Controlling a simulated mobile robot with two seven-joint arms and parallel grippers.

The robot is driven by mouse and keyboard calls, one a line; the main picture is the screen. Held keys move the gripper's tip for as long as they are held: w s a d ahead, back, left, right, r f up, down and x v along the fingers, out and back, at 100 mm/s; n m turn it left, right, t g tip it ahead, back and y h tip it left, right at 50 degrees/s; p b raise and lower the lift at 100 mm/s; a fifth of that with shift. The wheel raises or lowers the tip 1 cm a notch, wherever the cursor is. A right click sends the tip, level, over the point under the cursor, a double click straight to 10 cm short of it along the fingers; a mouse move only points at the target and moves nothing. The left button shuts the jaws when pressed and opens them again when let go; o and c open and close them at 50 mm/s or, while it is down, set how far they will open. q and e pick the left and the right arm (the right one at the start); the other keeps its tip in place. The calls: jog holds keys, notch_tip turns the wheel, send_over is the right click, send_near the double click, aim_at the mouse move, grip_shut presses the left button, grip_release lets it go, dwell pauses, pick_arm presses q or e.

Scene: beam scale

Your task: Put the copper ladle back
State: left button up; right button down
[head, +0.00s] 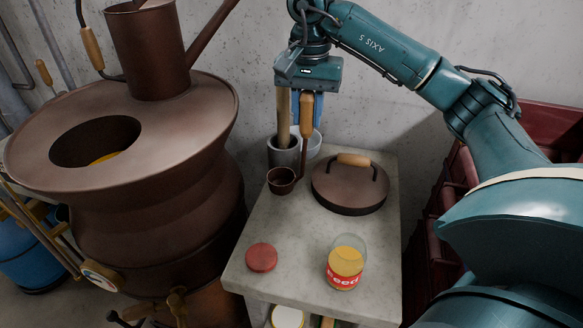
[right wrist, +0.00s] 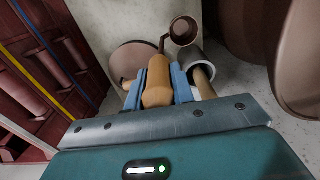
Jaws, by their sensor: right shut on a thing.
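The copper ladle has a dark copper bowl (head: 281,181) and a light wooden handle (head: 306,114). It hangs upright, bowl down, over the back left of the stone counter. My right gripper (head: 305,98) is shut on the handle. In the right wrist view the blue fingers (right wrist: 159,88) flank the wooden handle (right wrist: 159,80), with the ladle bowl (right wrist: 184,30) beyond. A grey pot (head: 284,153) holding a wooden rod stands close behind the ladle bowl. I cannot tell whether the bowl touches the counter. My left gripper is out of view.
A large copper still (head: 120,190) with an open hole stands at left. On the counter (head: 300,235) are a copper lid (head: 335,190), a red disc (head: 262,257) and a jar with yellow contents (head: 346,264). Dark red crates (head: 440,235) stand at right.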

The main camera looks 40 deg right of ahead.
jog(key=shift+s+f, duration=0.2)
jog(key=shift+f, duration=1.05)
notch_tip(320, 180, down, 4)
jog(key=shift+r, duration=0.15)
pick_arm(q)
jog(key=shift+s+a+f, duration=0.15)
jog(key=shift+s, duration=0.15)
pick_arm(e)
jog(key=shift+w+f, duration=0.1)
jog(key=shift+f, duration=0.2)
jog(key=shift+f, duration=0.15)
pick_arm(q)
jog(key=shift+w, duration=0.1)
pick_arm(e)
jog(key=c, duration=1.2)
grip_release()
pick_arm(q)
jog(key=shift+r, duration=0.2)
